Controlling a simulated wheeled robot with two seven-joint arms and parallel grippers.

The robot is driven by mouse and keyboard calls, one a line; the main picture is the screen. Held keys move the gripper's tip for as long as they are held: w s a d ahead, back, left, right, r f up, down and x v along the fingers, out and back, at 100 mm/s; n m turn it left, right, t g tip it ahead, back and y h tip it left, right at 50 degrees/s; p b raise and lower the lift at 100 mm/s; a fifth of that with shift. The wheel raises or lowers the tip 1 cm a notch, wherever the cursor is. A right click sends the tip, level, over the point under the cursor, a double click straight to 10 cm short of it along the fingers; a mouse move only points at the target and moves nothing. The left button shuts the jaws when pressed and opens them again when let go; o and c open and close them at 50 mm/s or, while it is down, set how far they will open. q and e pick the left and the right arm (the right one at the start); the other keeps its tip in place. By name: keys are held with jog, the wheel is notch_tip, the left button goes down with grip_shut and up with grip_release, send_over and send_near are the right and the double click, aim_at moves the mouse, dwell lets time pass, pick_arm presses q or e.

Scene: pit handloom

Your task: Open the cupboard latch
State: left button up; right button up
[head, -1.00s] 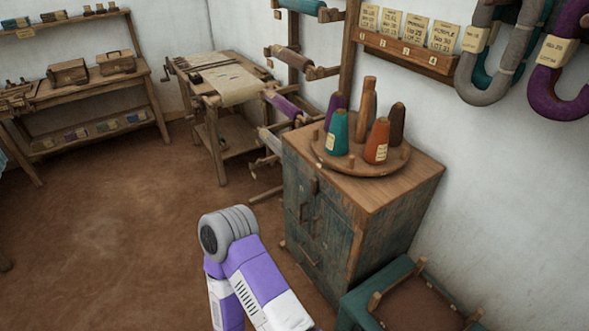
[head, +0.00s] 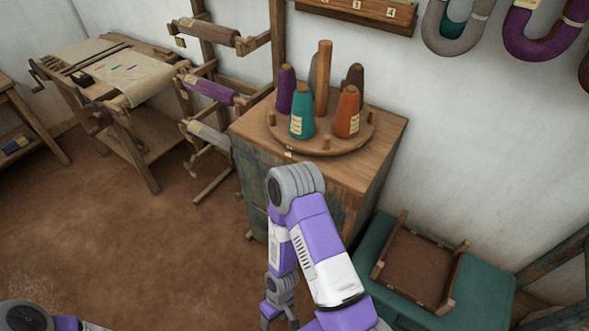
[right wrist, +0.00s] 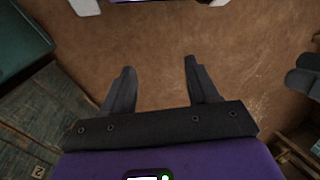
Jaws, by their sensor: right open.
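The cupboard (head: 255,180) has a worn blue-green front and a brown wooden top (head: 385,135). It stands in the middle of the head view. My right arm covers much of its front, so I cannot see the latch. My right gripper (head: 280,320) hangs low in front of the cupboard, apart from it. In the right wrist view, its two dark fingers (right wrist: 158,82) are spread and empty over the brown floor. A weathered cupboard panel (right wrist: 40,135) marked "2" lies left of the fingers there. My left gripper does not show clearly.
A round wooden stand (head: 310,145) with several yarn cones sits on the cupboard. A green bench (head: 490,290) with a wooden frame (head: 420,265) is close on the right. A yarn rack (head: 200,85) stands left of the cupboard. The brown floor (head: 150,240) is open at left.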

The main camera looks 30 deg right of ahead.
jog(key=w+d+n+g+h, duration=0.1)
jog(key=w+d+n+h, duration=0.2)
jog(key=d+n+h, duration=0.3)
jog(key=w+d+n+h, duration=0.3)
jog(key=d+n, duration=0.2)
jog(key=d, duration=0.4)
jog(key=w+d+r+n+t+h, duration=0.45)
jog(key=w+r+n+h, duration=0.2)
jog(key=w+r, duration=0.4)
jog(key=w+a+r+n+t+h, duration=0.2)
jog(key=w+r+n+t+h, duration=0.25)
jog(key=w+r, duration=0.8)
jog(key=w+d+m+b, duration=0.1)
jog(key=w+d+b, duration=0.1)
jog(key=d, duration=0.4)
jog(key=shift+w+f+t, duration=0.3)
jog(key=shift+w+f, duration=0.1)
